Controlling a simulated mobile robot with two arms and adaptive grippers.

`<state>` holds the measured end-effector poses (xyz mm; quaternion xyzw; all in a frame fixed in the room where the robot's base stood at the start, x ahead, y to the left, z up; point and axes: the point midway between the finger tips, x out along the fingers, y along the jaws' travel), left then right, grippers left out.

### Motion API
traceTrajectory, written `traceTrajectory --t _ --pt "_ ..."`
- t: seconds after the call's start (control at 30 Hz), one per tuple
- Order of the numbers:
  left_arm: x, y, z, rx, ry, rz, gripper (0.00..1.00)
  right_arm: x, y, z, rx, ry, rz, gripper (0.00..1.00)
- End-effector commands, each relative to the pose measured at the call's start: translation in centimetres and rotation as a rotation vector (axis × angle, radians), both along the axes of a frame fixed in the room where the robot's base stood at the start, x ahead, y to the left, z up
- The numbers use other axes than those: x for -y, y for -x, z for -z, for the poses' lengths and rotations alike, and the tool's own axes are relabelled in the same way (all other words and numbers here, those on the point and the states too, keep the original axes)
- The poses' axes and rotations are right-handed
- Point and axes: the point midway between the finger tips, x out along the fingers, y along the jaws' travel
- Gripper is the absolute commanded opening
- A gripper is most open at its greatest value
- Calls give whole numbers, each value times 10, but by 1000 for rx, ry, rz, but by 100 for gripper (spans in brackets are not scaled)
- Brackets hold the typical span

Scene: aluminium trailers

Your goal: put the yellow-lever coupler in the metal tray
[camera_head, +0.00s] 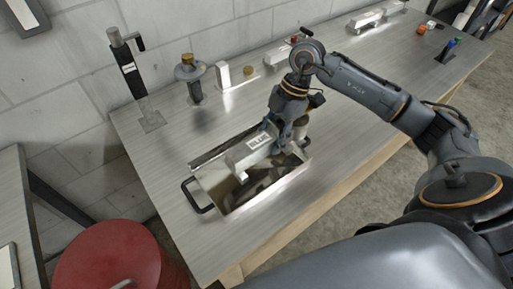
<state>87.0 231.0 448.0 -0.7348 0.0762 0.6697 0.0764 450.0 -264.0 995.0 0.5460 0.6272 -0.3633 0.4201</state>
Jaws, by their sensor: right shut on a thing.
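The metal tray (206,184) is a shallow, shiny box with a black handle at its left end, on the near part of the bench. My right gripper (282,139) is over the tray's right part, shut on a silver coupler (241,158). The coupler points left over the tray and carries a label that seems to read "BLUE". A small blue-green patch shows by the gripper; no yellow lever can be made out. Whether the coupler touches the tray cannot be told. My left gripper is not in view.
On the bench (330,150) stand a black jack (128,65), a post with a brass top (188,76) and a silver block with a brass knob (224,75). A red-marked coupler (295,40) and more silver parts (365,20) lie farther back. A red drum (110,258) stands front left.

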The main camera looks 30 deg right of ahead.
Motion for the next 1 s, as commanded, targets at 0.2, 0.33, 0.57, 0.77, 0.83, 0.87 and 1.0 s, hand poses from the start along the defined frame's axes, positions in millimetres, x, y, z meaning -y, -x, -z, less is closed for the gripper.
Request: traceTrajectory --t 0.2,0.33,0.57,0.77,0.83,0.87,1.0 --pt "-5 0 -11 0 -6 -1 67 -18 -18 31 -4 0 -1 0" --pt "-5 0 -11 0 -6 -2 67 -21 -24 39 -2 0 1 0" --pt "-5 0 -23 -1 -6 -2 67 -27 -29 60 -6 1 3 0" --pt "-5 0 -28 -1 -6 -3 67 -27 -30 80 -2 2 1 0" --pt "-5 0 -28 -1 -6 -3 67 -27 -30 81 -1 2 1 0" --pt "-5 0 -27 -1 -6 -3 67 -27 -30 81 -1 2 1 0" --pt "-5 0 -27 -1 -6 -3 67 -27 -30 81 -1 2 1 0"
